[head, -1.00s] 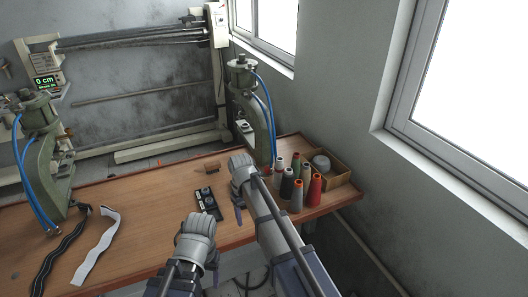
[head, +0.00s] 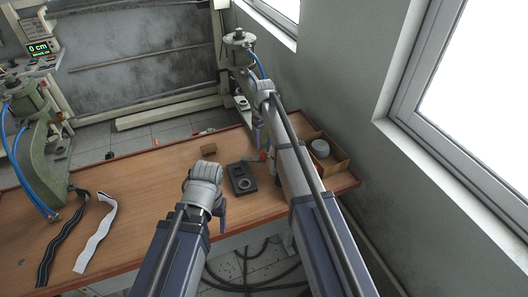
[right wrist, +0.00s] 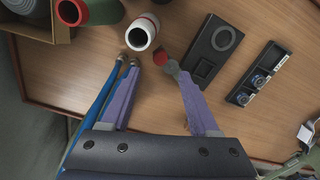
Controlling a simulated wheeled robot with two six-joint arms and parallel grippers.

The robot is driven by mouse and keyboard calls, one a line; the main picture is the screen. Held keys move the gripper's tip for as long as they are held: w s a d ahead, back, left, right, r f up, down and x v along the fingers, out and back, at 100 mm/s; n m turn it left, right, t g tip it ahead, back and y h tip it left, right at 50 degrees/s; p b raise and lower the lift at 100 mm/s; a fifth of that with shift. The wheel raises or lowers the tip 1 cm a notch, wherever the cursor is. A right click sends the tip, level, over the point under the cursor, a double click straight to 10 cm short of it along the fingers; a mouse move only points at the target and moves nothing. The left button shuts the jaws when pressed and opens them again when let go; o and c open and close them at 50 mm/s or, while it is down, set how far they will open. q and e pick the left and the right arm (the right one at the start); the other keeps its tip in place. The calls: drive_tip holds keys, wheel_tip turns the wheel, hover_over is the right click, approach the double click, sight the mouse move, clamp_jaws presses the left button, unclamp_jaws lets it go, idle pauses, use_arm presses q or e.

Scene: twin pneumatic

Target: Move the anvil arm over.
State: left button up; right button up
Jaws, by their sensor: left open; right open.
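The green right press (head: 238,52) stands at the table's back right corner. A pale lower part (head: 243,103) juts from it; I cannot tell if this is the anvil arm. A grey-green part (right wrist: 303,155) shows at the lower right of the right wrist view. My right gripper (head: 258,122) is beside this press, open, its fingers (right wrist: 153,72) apart, with blue hoses (right wrist: 97,105) by one finger. My left gripper (head: 222,208) is open above the table. The green left press (head: 38,140) stands at the left.
A black plate with a ring (head: 242,180) and a brown block (head: 208,150) lie on the table. A cardboard box (head: 335,160) is at the right. Two straps (head: 97,233) lie left.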

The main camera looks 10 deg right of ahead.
sight(264, 154)
wheel_tip(264, 154, down, 7)
drive_tip(key=b, duration=0.7)
drive_tip(key=shift+f, duration=0.2)
drive_tip(key=shift+c, duration=0.2)
clamp_jaws()
idle(0.8)
